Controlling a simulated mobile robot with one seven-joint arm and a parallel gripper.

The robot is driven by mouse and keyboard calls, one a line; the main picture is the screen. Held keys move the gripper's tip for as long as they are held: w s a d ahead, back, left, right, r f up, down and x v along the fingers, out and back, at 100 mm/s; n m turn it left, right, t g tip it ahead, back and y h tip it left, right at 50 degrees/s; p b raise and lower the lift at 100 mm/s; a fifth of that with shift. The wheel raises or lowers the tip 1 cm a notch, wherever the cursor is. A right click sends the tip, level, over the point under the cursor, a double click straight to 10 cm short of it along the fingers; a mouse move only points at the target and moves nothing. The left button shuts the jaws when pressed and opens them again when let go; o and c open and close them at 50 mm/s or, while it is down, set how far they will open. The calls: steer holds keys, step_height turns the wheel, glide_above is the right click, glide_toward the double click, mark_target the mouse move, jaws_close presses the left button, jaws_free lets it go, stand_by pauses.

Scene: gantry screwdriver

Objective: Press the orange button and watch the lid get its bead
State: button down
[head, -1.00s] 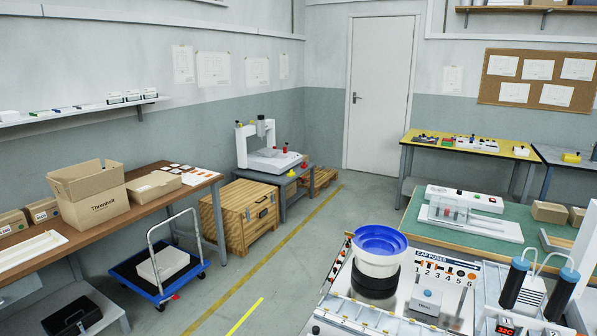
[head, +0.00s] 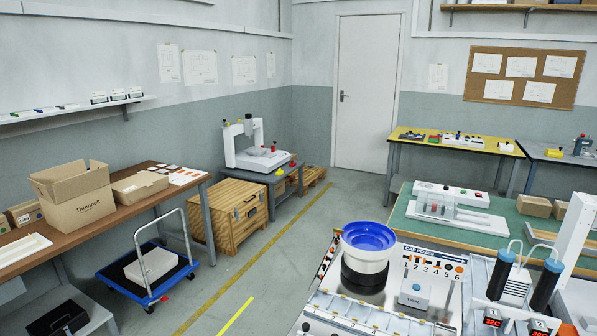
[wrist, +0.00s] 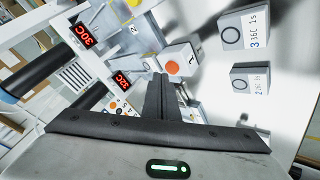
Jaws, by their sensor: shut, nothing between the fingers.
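In the wrist view, an orange round button (wrist: 172,68) sits on a light box marked 1, just beyond my fingertips. My gripper (wrist: 160,80) is shut and empty, with its fingers pointing toward that box. I cannot tell whether the fingertips touch it. A smaller orange round spot (wrist: 113,105) shows on a panel to the left. Two dark dispensers with hoses, one of them the right dispenser (head: 545,286), stand at the right of the head view, above red readouts of 32C and 30C. I cannot make out the lid or any bead. My gripper is outside the head view.
Grey boxes with ring marks, labelled 3 (wrist: 243,33) and 2 (wrist: 250,78), stand right of the button box. A blue-rimmed bowl (head: 368,236) and a numbered cap-poses panel (head: 435,262) stand left of the dispensers. A blue trolley (head: 148,275) stands on the floor at left.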

steer(key=shift+f+b, duration=0.4)
steer(key=shift+f, duration=0.1)
stand_by(0.7)
steer(key=shift+r, duration=0.1)
steer(key=shift+r+p, duration=0.8)
